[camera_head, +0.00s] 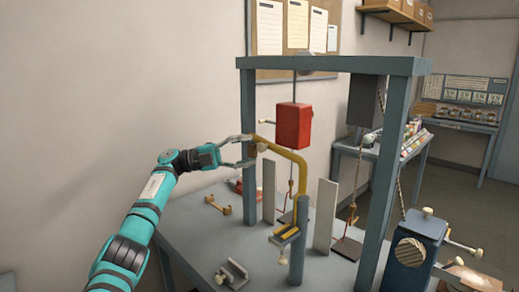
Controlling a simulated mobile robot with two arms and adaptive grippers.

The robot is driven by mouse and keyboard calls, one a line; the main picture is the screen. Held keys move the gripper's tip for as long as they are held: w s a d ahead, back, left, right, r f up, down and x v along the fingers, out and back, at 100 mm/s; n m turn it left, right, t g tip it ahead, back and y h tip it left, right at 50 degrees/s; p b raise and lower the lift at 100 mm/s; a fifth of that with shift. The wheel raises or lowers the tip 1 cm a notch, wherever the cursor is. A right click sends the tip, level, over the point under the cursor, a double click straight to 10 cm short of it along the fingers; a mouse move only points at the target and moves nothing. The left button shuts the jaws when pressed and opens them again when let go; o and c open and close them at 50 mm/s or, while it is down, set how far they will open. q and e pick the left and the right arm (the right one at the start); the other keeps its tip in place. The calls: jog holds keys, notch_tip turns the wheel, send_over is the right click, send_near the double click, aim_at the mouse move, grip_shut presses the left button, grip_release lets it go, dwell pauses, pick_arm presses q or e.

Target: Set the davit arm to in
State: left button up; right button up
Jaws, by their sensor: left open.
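The davit arm (284,152) is a yellow bent bar. It rises beside a blue-grey post (297,245) on the table and its upper end reaches left, in front of the frame. A small brown piece hangs near its left end. My left gripper (253,151) is open at that left end, with one finger above and one below. I cannot tell whether the fingers touch the bar. My right gripper is not in view.
A blue-grey frame (334,64) stands over the table (215,238), with a red block (293,126) hanging inside. Upright pale plates (324,214), a yellow bracket (218,205) and a grey bracket (232,274) are nearby. A blue box (414,252) stands at right.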

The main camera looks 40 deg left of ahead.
pick_arm(q)
jog(key=v, duration=0.7)
jog(key=shift+s+a, duration=0.2)
